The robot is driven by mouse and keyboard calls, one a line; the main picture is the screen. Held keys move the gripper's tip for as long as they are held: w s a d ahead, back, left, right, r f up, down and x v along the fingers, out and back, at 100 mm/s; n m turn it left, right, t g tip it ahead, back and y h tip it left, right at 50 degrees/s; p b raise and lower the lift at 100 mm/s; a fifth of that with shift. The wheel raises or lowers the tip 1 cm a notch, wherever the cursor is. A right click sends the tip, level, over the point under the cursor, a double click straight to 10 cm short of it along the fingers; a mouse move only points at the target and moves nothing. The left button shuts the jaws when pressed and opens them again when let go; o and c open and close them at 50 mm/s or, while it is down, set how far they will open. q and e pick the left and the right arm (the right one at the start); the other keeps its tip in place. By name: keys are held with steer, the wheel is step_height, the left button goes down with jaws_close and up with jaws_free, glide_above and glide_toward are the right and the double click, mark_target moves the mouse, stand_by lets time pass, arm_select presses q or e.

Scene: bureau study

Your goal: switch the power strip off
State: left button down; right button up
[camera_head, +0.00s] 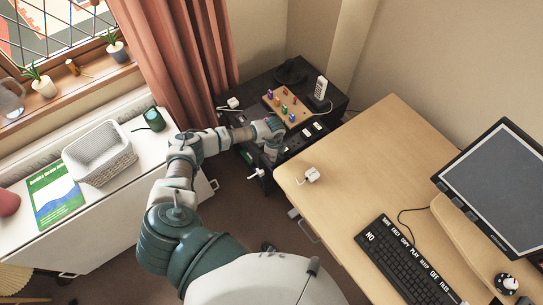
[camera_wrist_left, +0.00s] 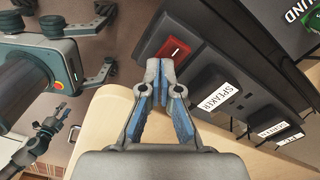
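The black power strip (camera_wrist_left: 236,91) runs diagonally across the upper right of the left wrist view. Its red rocker switch (camera_wrist_left: 173,50) sits at the near end, with a white line mark on it. My left gripper (camera_wrist_left: 160,66) has its fingertips together, just below the switch and very close to it. I cannot tell whether they touch it. In the head view my left gripper (camera_head: 272,152) reaches the dark cabinet top and covers part of the strip (camera_head: 302,138). My right gripper cannot be made out.
Labelled black plugs, one reading SPEAKER (camera_wrist_left: 211,91), sit along the strip. On the dark cabinet (camera_head: 341,104) stand a wooden board with coloured pegs (camera_head: 287,105) and a white phone (camera_head: 320,89). A wooden desk (camera_head: 345,160) lies to the right, a white sideboard with a basket (camera_head: 100,152) left.

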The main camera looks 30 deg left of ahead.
arm_select(q)
steer(key=shift+r+p, duration=0.3)
steer(key=shift+r, duration=0.1)
steer(key=shift+w+d+r+p, duration=0.15)
steer(key=shift+r+p, duration=0.2)
steer(key=shift+r, duration=0.2)
steer(key=shift+r+p, duration=0.35)
step_height(320, 180, up, 4)
steer(key=p, duration=0.4)
arm_select(e)
steer(key=s+r, duration=0.2)
steer(key=s+d+r, duration=0.1)
steer(key=s+r, duration=0.1)
steer(key=shift+r, duration=0.1)
